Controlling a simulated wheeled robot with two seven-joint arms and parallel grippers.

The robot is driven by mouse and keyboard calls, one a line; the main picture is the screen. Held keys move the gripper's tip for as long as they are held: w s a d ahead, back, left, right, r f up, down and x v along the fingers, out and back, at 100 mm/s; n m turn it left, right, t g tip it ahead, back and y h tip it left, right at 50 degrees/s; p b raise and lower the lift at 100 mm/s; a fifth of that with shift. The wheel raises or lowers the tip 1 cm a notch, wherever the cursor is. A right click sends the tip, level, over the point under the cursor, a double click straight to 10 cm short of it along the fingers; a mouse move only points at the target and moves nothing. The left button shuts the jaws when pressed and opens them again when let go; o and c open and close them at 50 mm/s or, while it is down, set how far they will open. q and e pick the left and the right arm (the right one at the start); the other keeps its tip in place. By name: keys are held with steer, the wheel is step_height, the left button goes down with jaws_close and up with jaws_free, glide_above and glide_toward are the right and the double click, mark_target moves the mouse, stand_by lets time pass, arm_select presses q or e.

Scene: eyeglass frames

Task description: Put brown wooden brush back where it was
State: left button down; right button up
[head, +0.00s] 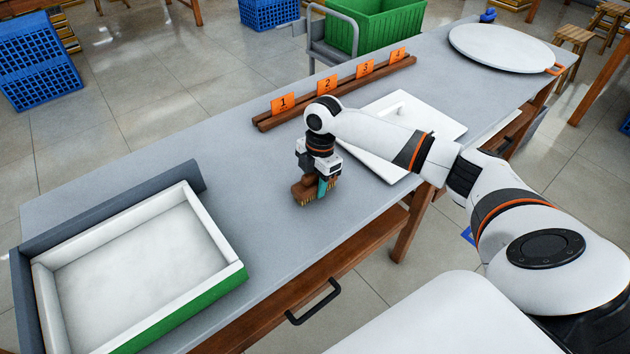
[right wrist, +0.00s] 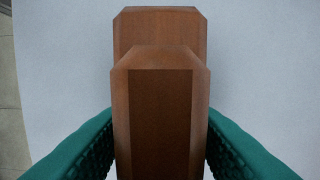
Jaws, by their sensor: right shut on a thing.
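The brown wooden brush (head: 304,191) is in my right gripper (head: 324,184), over the grey table near its front edge, with its pale bristles pointing down. In the right wrist view, the brush (right wrist: 160,110) fills the middle, and the two green fingers (right wrist: 159,150) press on its handle from both sides. From these views I cannot tell whether the bristles touch the table. My left gripper is not in view.
A white tray with a green front (head: 190,313) stands at the left. A wooden rack with orange number cards (head: 327,84) lies along the back edge. A white board (head: 440,122) lies beyond my right arm. A round white disc (head: 500,48) is at the far right. The table between tray and gripper is clear.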

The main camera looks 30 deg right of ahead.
steer(key=o, duration=1)
steer(key=shift+c, duration=0.2)
steer(key=r, duration=0.4)
steer(key=d+r, duration=0.1)
steer(key=r, duration=0.7)
steer(key=shift+w+d, duration=0.1)
steer(key=shift+d, duration=0.1)
